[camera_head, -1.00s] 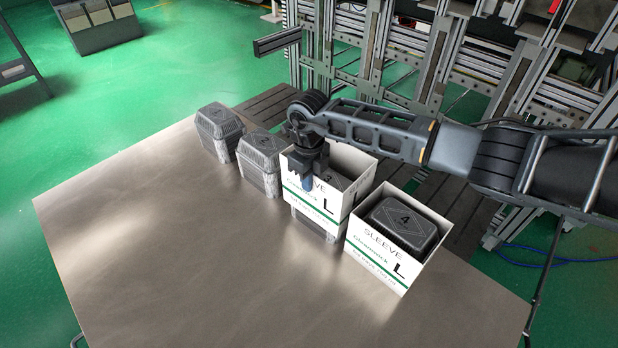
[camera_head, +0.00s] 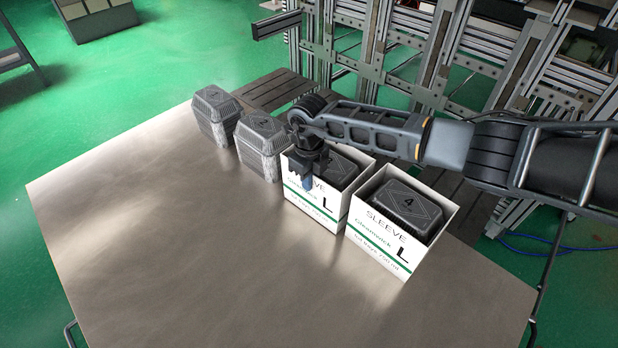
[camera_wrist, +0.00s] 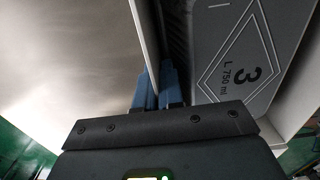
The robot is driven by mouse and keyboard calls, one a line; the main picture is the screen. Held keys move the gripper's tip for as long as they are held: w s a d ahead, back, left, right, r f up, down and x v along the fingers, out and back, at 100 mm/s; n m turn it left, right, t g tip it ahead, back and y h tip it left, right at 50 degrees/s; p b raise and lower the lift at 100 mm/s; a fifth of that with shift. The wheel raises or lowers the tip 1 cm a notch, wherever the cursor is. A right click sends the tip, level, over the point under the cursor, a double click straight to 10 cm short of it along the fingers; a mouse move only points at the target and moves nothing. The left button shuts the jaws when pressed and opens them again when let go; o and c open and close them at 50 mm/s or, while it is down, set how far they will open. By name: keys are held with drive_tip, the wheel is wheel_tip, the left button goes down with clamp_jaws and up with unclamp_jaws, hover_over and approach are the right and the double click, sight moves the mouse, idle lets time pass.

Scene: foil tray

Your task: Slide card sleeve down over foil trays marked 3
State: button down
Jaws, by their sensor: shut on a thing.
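A white card sleeve (camera_head: 318,207) marked SLEEVE and L stands around the dark foil trays marked 3 (camera_head: 345,166). The sleeve reaches down to about the table top, and the top tray sits inside, a little below its rim. The wrist view shows the lid with 3 and "L 750 ml" (camera_wrist: 240,50) beside the sleeve wall (camera_wrist: 148,35). My gripper (camera_head: 307,184) points down and is shut on the sleeve's front wall near its left corner, with one blue finger outside. The wrist view shows its blue fingers (camera_wrist: 158,88) pinching that wall.
A second sleeve (camera_head: 385,247) stands close on the right around trays marked 4 (camera_head: 407,205). Two bare tray stacks stand on the left, one farther (camera_head: 217,117) and one nearer (camera_head: 261,146). The metal table (camera_head: 160,230) is clear at front and left.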

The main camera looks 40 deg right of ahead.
drive_tip(key=shift+f, duration=0.25)
idle(0.6)
drive_tip(key=c, duration=1.2)
unclamp_jaws()
drive_tip(key=shift+r, duration=3.95)
